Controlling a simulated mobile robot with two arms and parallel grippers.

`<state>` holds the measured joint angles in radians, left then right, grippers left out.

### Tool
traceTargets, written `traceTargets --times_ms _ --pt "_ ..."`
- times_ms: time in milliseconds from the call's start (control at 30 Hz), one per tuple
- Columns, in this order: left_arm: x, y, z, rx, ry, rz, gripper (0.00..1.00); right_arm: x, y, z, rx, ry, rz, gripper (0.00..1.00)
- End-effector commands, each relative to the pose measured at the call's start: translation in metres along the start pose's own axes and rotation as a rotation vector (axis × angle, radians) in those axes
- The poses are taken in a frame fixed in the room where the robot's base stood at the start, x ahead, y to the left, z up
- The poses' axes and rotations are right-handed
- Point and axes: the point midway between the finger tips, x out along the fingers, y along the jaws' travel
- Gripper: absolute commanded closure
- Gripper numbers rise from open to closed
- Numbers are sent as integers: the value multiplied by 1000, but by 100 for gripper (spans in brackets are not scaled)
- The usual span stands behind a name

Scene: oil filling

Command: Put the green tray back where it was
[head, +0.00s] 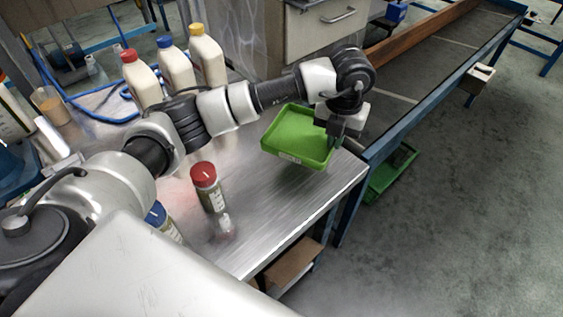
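A green tray (287,134) is near the far right corner of the metal table (262,208). It looks empty and slightly tilted. My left arm reaches across the table from the left, and my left gripper (337,140) is at the tray's right rim, pointing down. Its fingers appear to be closed on that rim. The tray seems to be a little above the table top, though the gap is hard to judge. My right gripper is not in view.
A red-capped bottle (208,187) stands mid-table, with a blue-capped one (163,220) nearer. Several white jugs (207,58) stand at the back.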

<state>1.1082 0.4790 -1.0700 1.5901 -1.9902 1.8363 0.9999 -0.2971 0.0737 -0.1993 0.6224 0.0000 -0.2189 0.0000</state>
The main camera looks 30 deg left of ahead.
Motion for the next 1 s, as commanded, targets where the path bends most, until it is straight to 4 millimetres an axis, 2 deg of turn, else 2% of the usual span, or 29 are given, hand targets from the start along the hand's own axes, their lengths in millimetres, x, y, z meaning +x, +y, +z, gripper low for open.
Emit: traceTargets --times_ms 300,500,633,733,1000 --pt "-11 -15 8 -732 7 0 100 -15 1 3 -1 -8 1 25" --pt "-13 -20 11 -1054 9 1 100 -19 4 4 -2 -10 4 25" --pt "-14 -21 12 -1156 9 1 100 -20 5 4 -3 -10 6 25" --pt "-9 -14 14 -1190 10 3 100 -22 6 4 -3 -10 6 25" --pt "24 41 29 -1196 11 5 100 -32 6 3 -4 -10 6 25"
